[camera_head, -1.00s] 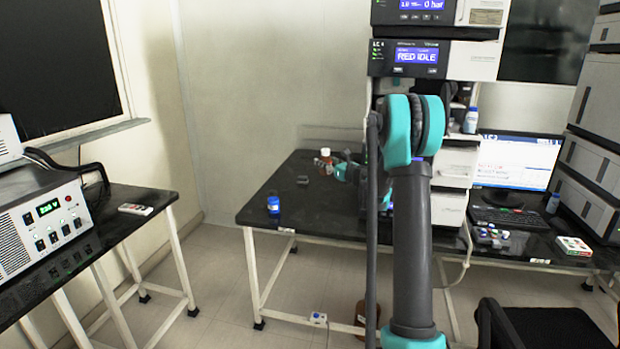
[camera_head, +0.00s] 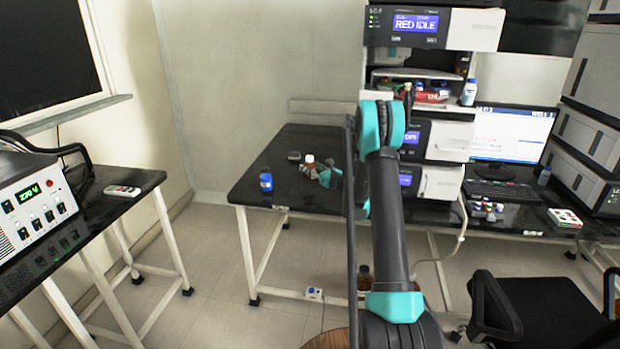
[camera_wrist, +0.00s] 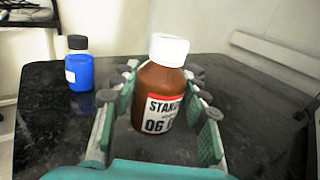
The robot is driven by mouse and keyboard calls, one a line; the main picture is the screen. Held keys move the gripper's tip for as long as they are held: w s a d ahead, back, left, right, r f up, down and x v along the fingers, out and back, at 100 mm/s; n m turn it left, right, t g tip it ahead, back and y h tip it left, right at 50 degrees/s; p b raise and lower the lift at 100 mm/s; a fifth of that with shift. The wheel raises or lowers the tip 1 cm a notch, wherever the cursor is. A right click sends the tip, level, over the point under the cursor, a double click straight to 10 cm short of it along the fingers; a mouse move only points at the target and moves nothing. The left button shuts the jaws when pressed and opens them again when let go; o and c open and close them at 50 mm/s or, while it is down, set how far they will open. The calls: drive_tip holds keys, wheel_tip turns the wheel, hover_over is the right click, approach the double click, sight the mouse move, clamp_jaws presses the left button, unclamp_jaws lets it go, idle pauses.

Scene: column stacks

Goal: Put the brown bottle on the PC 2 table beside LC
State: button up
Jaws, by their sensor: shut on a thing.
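The brown bottle (camera_wrist: 157,95) has a white cap and a white label with red and black print. It stands upright between the fingers of my gripper (camera_wrist: 160,112) in the wrist view. The gripper is shut on it. In the head view the bottle (camera_head: 309,163) and my gripper (camera_head: 325,176) are over the left part of the black table (camera_head: 245,192), beside the LC stack (camera_head: 440,140). The bottle's base is partly hidden, and I cannot tell if it touches the tabletop.
A blue bottle (camera_head: 266,181) stands near the table's left edge, also in the wrist view (camera_wrist: 79,68). A monitor (camera_head: 511,135) and keyboard (camera_head: 503,192) are right of the stack. Black tabletop shows around the bottle.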

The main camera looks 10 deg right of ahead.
sight(311, 177)
drive_tip(key=shift+f, duration=2.35)
drive_tip(key=shift+f, duration=0.15)
drive_tip(key=o, duration=1.3)
drive_tip(key=shift+s+d, duration=0.1)
drive_tip(key=shift+s, duration=0.05)
drive_tip(key=v, duration=1.1)
drive_tip(key=shift+s+d, duration=0.2)
drive_tip(key=shift+s, duration=0.1)
